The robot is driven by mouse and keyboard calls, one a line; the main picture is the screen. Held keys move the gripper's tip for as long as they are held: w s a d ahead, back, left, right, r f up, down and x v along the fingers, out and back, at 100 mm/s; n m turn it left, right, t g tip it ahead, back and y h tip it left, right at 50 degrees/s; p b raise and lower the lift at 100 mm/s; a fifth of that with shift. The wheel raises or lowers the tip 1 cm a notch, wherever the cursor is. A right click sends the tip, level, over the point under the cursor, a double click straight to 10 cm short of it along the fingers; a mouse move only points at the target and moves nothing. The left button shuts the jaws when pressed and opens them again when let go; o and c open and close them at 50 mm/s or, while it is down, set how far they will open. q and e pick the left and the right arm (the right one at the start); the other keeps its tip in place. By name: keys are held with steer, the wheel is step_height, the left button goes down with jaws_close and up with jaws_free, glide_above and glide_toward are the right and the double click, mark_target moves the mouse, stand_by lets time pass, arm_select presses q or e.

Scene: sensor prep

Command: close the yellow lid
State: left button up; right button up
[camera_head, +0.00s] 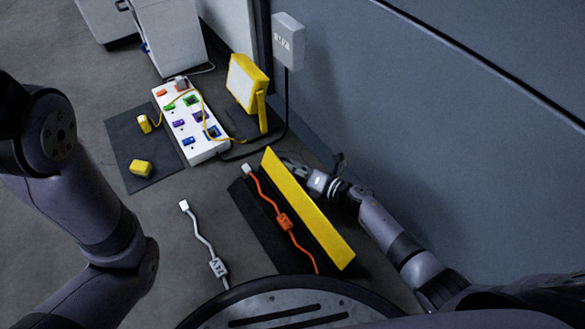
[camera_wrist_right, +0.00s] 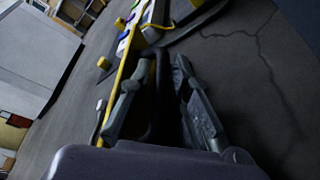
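The yellow lid (camera_head: 308,210) stands raised and tilted along the right side of a black case (camera_head: 262,228) on the floor. An orange cable (camera_head: 283,222) with a white plug lies along the case's opening. My right gripper (camera_head: 290,163) is behind the lid's right side near its far end, partly hidden by it. In the right wrist view, my right gripper (camera_wrist_right: 158,100) has its fingers apart, and the lid's thin yellow edge (camera_wrist_right: 123,72) runs beside the left finger. I cannot tell whether they touch. My left gripper is out of view; only my left arm shows.
A white power strip (camera_head: 199,140) and a dark mat (camera_head: 125,143) with yellow blocks lie beyond the case. A white cable (camera_head: 202,236) lies left of the case.

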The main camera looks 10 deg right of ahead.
jaws_close()
stand_by(0.4)
